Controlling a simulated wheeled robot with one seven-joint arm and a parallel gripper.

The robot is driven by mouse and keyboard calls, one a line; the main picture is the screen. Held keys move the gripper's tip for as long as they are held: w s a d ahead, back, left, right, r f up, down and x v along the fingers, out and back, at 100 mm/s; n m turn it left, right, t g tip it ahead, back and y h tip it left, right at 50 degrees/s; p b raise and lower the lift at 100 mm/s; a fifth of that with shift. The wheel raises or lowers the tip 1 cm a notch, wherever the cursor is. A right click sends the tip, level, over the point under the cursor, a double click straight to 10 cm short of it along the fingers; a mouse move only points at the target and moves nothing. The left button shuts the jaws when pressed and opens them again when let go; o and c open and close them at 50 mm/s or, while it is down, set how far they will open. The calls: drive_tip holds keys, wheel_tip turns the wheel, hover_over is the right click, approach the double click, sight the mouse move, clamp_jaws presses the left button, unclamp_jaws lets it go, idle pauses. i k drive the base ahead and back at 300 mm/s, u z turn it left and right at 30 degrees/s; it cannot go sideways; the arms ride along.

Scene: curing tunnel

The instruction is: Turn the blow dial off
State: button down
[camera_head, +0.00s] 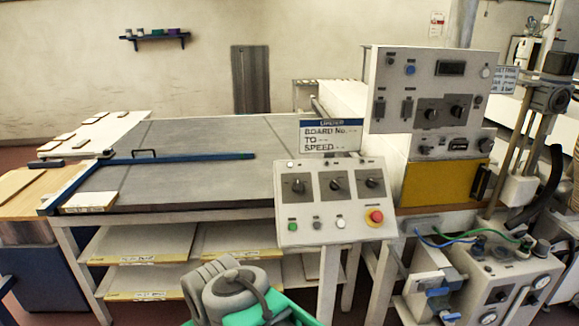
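Several black dials show, and their labels are too small to read, so I cannot tell which is the blow dial. Three sit in a row on the tilted pale console: a left dial (297,186), a middle dial (336,184) and a right dial (372,182). Two more, an upper left dial (430,113) and an upper right dial (458,111), are on the tall control cabinet (403,62). My grey and teal arm shows at the bottom centre, below the console. My gripper's fingers cannot be made out.
The console (331,223) also carries a red emergency button (376,217) and small push buttons. A grey conveyor bed (200,150) with a blue bar (180,158) stretches left. A pneumatic box (515,277) with blue and green hoses stands at lower right.

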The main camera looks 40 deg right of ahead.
sight(533, 299)
drive_tip(key=z, duration=1.4)
drive_tip(key=i, duration=0.1)
drive_tip(key=u, duration=0.25)
